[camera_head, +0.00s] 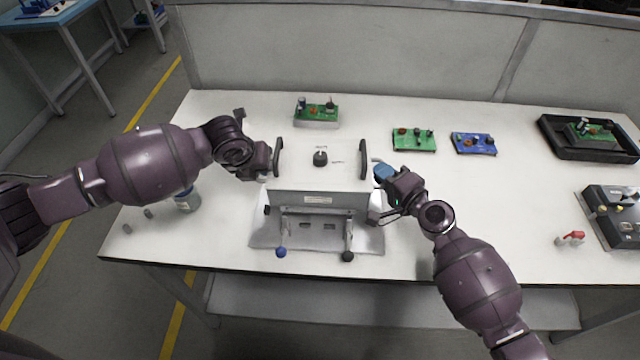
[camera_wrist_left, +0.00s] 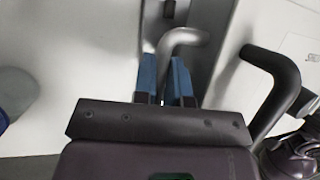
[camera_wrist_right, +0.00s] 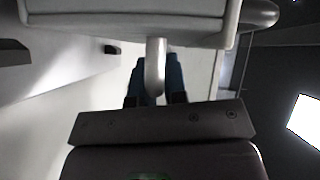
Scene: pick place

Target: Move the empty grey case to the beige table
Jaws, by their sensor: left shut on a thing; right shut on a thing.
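A boxy grey case (camera_head: 318,180) with two upright black handles and a black knob on top is near the front of the white table. Two levers with ball ends, one blue and one black, show at its front, above a flat grey plate (camera_head: 370,238). My left gripper (camera_head: 266,176) is at its left side, shut on a bent silver handle (camera_wrist_left: 178,42) between blue fingers. My right gripper (camera_head: 379,172) is at its right side, shut on a silver handle (camera_wrist_right: 155,68). I cannot tell whether the case is lifted. No beige table is clearly in view.
Green boards (camera_head: 317,110) (camera_head: 413,139) and a blue board (camera_head: 474,144) lie behind and right. A black tray (camera_head: 562,145) and a grey device (camera_head: 612,215) stand at the far right. A bottle (camera_head: 187,203) stands left. A blue table (camera_head: 45,18) is far left.

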